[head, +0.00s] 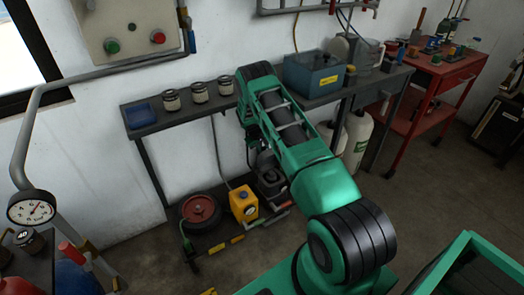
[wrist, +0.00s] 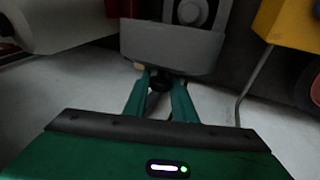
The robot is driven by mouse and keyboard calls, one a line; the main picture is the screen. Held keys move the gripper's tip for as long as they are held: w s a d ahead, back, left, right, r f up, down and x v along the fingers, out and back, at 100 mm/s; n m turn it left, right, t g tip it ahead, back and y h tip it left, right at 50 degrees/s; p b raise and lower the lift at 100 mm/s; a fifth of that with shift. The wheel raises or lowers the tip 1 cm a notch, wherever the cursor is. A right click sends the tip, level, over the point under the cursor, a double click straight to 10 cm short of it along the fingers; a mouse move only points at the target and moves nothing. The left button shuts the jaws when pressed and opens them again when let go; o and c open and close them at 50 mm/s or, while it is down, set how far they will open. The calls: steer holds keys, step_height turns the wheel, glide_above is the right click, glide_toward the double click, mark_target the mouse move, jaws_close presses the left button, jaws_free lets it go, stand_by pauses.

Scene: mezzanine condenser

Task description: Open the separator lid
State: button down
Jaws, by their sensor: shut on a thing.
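In the wrist view my gripper (wrist: 159,84) has its two green fingers closed around a small dark round knob (wrist: 155,81) at the near edge of a grey block (wrist: 172,49). The block has a round, ringed fitting on it, and I take it for the separator or its lid. I cannot tell whether the lid is raised. In the head view my arm covers the gripper and the knob. A dark grey unit (head: 268,178) partly shows below the arm, under the bench.
A yellow box (head: 245,204) stands on the low shelf, with a red wheel (head: 200,211) to its left. White jugs (head: 357,138) stand to the right. The bench (head: 172,121) above carries jars (head: 199,92), a blue tray (head: 139,115) and a blue box (head: 312,74).

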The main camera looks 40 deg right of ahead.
steer(key=shift+w+a, duration=0.15)
steer(key=c, duration=1.8)
jaws_free()
steer(key=o, duration=0.3)
steer(key=shift+o, duration=0.2)
steer(key=shift+r, duration=0.1)
steer(key=s+a+r, duration=0.2)
steer(key=a, duration=0.4)
steer(key=s+a+r, duration=0.2)
steer(key=s+a, duration=0.1)
steer(key=a, duration=0.3)
steer(key=shift+s+a, duration=0.35)
steer(key=shift+a, duration=0.05)
steer(key=shift+r, duration=0.1)
